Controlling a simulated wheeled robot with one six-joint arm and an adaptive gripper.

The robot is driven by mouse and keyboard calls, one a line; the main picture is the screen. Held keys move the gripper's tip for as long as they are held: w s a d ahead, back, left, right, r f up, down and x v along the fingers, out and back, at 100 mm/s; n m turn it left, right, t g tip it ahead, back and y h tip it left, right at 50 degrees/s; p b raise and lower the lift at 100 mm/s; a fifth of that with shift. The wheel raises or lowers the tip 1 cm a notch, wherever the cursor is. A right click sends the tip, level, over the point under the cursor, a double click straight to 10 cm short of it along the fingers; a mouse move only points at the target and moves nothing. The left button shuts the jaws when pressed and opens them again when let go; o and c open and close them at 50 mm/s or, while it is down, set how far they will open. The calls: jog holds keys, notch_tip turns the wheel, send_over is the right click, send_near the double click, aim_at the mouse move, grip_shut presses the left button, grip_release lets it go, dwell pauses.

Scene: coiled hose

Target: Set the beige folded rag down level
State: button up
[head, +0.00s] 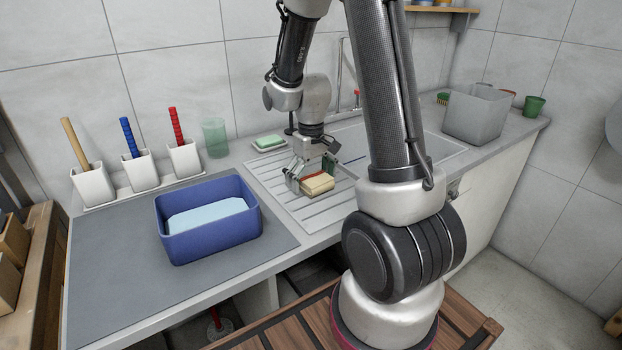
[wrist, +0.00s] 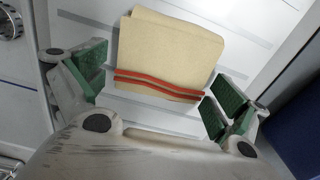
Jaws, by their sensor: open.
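The beige folded rag (head: 318,184) lies on the ribbed drainboard (head: 288,207) of the sink counter. In the wrist view the rag (wrist: 168,52) shows red stripes along its near edge and looks flat. My gripper (head: 312,178) is over the drainboard at the rag. In the wrist view my gripper (wrist: 158,92) has its green-padded fingers spread wide, one on each side of the rag's striped end, with gaps between pads and cloth. The rag's underside is hidden.
A blue bin (head: 212,245) with a light blue cloth stands left on a grey mat (head: 110,280). Behind are a soap dish (head: 269,144), a greenish tumbler (head: 215,138) and brush holders (head: 185,159). A grey tub (head: 477,115) stands right, beyond the sink.

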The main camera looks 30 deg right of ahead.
aim_at(311, 175)
jog(key=shift+r, duration=0.1)
notch_tip(311, 175, up, 11)
jog(key=s+a+r+t, duration=0.1)
jog(key=s+r+t, duration=0.1)
jog(key=s+r, duration=0.3)
jog(key=s+a+r+m+t, duration=0.1)
jog(key=s+r, duration=0.4)
jog(key=s, duration=0.8)
jog(key=shift+s+a+t, duration=0.3)
jog(key=shift+a+t, duration=0.2)
jog(key=shift+t, duration=0.1)
